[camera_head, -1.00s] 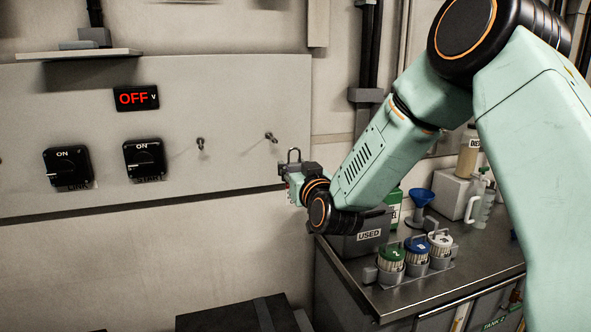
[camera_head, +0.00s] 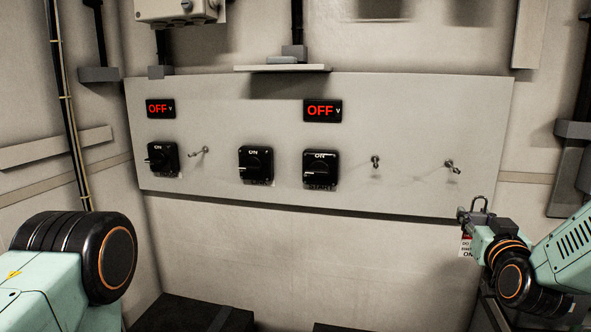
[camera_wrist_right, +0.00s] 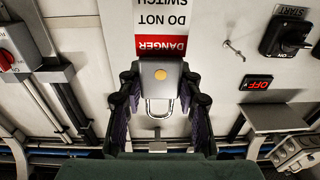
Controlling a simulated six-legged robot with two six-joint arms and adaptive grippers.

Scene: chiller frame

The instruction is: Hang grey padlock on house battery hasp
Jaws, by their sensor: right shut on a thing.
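The grey padlock (camera_wrist_right: 160,76) has an orange-yellow dot and its shackle shows between my right fingers in the right wrist view. My right gripper (camera_wrist_right: 160,88) is shut on its body. In the head view the right gripper (camera_head: 472,216) is at the lower right, with the shackle (camera_head: 480,202) up and a danger tag (camera_head: 466,246) hanging below. Three small hasps stick out of the panel: left (camera_head: 203,151), middle (camera_head: 375,162) and right (camera_head: 452,166). No readable label tells which is the house battery's. The padlock is apart from them. My left gripper is out of view.
The wall panel (camera_head: 420,120) carries three black rotary switches (camera_head: 162,159), (camera_head: 256,163), (camera_head: 320,168) and two red OFF displays (camera_head: 160,108), (camera_head: 322,110). A small shelf (camera_head: 282,68) juts out above. Dark boxes (camera_head: 190,314) stand low below the panel. The space before the panel is clear.

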